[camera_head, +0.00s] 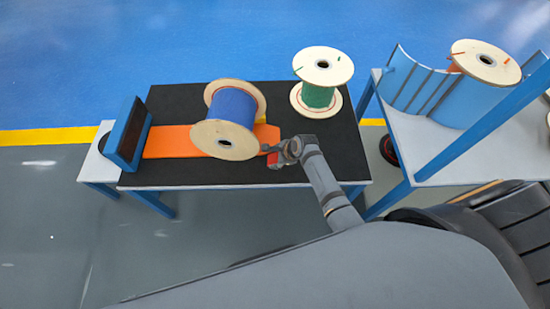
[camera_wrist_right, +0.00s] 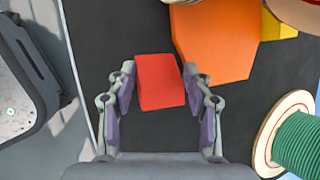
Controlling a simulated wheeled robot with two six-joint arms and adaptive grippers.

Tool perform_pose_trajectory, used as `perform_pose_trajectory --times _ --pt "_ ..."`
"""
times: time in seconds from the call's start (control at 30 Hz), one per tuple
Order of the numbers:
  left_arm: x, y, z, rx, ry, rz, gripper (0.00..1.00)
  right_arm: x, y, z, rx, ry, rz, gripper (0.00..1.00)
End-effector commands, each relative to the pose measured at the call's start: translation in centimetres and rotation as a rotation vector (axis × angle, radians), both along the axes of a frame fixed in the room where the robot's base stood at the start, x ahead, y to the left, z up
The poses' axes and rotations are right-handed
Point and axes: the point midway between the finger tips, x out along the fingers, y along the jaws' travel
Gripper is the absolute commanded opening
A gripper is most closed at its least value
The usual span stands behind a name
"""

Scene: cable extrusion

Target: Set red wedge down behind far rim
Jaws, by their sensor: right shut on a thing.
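My right gripper (camera_head: 273,153) is at the near right of the blue-wound spool (camera_head: 232,106), beside its near cream rim (camera_head: 224,141). It is shut on the red wedge (camera_wrist_right: 158,82), which sits between both fingers in the wrist view; in the head view only a small red patch (camera_head: 274,160) of it shows. I cannot tell whether the wedge touches the black tabletop. The spool lies on its side on an orange base (camera_head: 170,142). Its far rim (camera_head: 252,88) is partly hidden by the blue winding. My left gripper is not in view.
A green spool (camera_head: 319,95) stands upright at the table's back right. A yellow piece (camera_wrist_right: 277,24) lies by the orange base. A blue-framed block (camera_head: 128,134) stands at the left end. Bare black tabletop (camera_head: 185,97) shows behind the base. A second table (camera_head: 440,155) stands right.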

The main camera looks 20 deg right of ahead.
Motion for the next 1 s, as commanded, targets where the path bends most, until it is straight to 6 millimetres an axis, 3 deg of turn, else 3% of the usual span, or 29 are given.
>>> perform_pose_trajectory --times 0.07,0.1,0.27,0.67,1.0 --pt "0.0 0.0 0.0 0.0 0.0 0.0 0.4 0.0 0.0 0.0 -0.001 0.001 0.0 0.08" --pt "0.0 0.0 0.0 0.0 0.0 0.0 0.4 0.0 0.0 0.0 -0.001 0.001 0.0 0.52" --pt "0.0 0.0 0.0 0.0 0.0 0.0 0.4 0.0 0.0 0.0 -0.001 0.001 0.0 0.74" --pt "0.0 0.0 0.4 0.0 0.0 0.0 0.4 -0.3 -0.2 0.8 -0.002 0.002 0.001 0.76" --pt "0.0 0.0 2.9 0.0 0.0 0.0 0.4 -3.5 -2.5 7.5 -0.004 0.002 0.001 0.76"
